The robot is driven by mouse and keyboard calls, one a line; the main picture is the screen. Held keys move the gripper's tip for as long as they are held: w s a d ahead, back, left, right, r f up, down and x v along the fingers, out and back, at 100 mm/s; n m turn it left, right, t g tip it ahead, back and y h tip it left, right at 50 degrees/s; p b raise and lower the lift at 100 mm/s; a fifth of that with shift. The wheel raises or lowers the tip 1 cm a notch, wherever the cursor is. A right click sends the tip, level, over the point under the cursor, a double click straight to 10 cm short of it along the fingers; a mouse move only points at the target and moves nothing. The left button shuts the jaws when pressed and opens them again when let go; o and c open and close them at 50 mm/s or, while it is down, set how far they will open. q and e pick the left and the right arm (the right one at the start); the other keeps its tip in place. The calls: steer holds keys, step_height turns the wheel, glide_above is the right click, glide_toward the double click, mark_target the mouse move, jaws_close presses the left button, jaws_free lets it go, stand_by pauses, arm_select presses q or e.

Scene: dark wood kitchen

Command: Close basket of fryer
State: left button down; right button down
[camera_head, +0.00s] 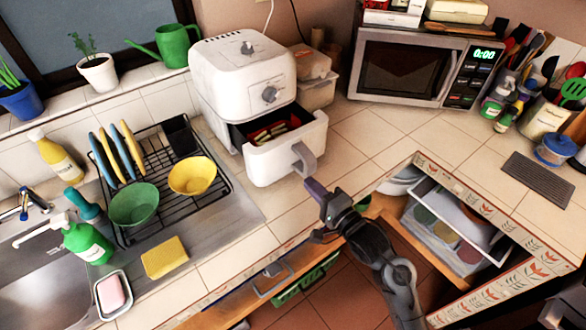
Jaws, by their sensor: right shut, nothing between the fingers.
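The white air fryer (243,70) stands on the tiled counter in the corner. Its basket (268,163) is pulled out toward the front right, with food (268,132) showing inside its dark and red interior. The grey basket handle (304,160) points toward the counter's front edge. My right gripper (314,187) is shut and empty, just in front of and below the handle. I cannot tell whether its tip touches the handle. My left gripper is not in view.
A dish rack (160,185) with plates and bowls stands left of the fryer, beside the sink (50,270). Plastic containers (316,92) and a microwave (405,70) are to the right. Open drawers (455,225) lie below the counter. Counter tiles right of the basket are clear.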

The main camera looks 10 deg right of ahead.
mark_target(286, 159)
steer(key=b+x, duration=0.1)
steer(key=x, duration=0.6)
steer(key=shift+w+a+b, duration=0.15)
steer(key=shift+w+b, duration=0.2)
steer(key=shift+w, duration=0.05)
steer(key=shift+w+a, duration=0.15)
steer(key=shift+w, duration=0.2)
steer(key=shift+w, duration=0.1)
